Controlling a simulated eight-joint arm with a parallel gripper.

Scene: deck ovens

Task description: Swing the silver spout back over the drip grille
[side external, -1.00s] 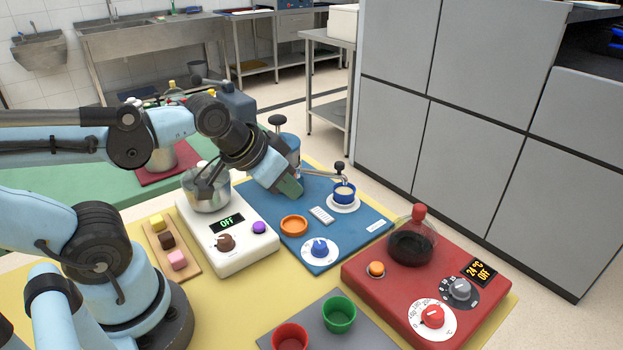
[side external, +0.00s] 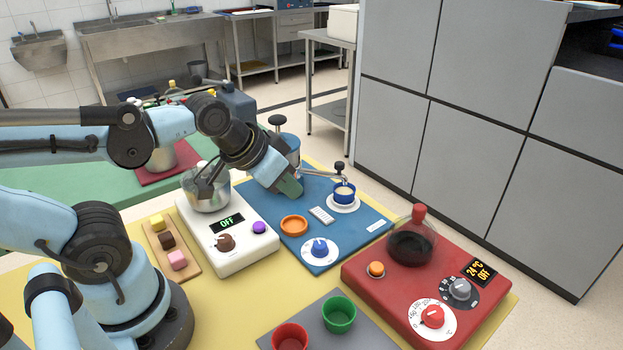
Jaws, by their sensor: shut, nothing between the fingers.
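The silver spout (side external: 322,178) reaches right from the blue dispenser (side external: 293,147) and ends in a dark knob above a blue cup. The cup (side external: 344,193) holds pale liquid and stands on a white saucer (side external: 343,208). The drip grille (side external: 321,215), a small white slatted rectangle, lies on the blue base (side external: 359,230) to the front left of the cup, and the spout is not over it. My gripper (side external: 291,190) is shut and empty, left of the spout and in front of the dispenser. It hides part of the dispenser and perhaps the spout's root.
An orange dish (side external: 294,225) and a blue dial (side external: 319,248) sit on the blue base. Red and green cups (side external: 339,313) stand in front.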

